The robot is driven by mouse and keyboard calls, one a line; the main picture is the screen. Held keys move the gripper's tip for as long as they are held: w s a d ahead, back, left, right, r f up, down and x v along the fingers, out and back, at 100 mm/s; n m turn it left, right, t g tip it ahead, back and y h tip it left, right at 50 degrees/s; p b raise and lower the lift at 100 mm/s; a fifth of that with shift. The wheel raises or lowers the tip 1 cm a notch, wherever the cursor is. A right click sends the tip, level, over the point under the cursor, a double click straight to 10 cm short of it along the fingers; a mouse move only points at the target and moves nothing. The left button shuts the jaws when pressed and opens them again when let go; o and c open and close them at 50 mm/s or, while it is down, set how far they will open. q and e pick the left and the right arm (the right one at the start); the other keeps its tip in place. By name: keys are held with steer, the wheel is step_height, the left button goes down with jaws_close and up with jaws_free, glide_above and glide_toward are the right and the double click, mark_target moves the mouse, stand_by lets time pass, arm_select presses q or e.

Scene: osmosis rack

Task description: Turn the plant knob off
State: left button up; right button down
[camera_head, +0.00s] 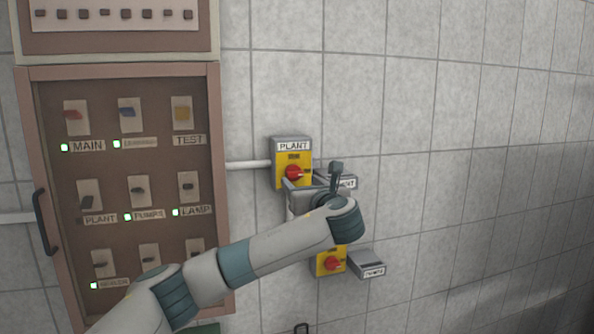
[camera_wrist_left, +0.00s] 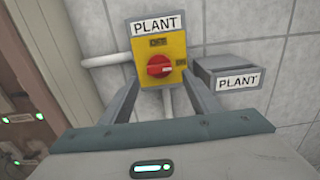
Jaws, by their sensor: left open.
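The yellow PLANT switch box (camera_head: 278,160) is on the tiled wall, right of the cabinet. Its red knob (camera_head: 293,173) also shows in the left wrist view (camera_wrist_left: 159,66), with its grip lying roughly sideways, toward the small mark at the right. Another small mark is above the knob; both are hard to read. My left gripper (camera_head: 303,184) is open in front of the box. In the left wrist view its fingers (camera_wrist_left: 160,80) stand apart, one on each side of the knob's lower part. I cannot tell whether they touch it. My right gripper is not in view.
A grey PLANT-labelled box (camera_wrist_left: 230,82) sits close right of the switch. A second yellow box (camera_head: 322,266) with a red knob is below, beside another grey box (camera_head: 367,264). The cabinet (camera_head: 222,200) with several switches stands left. A pipe (camera_head: 248,164) runs to the PLANT box. The right wall is clear.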

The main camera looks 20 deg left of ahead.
mark_target(296, 178)
arm_select(q)
steer(key=shift+p+x, duration=0.85)
steer(key=shift+x, duration=1.4)
steer(key=shift+c, duration=0.7)
steer(key=c, duration=0.9)
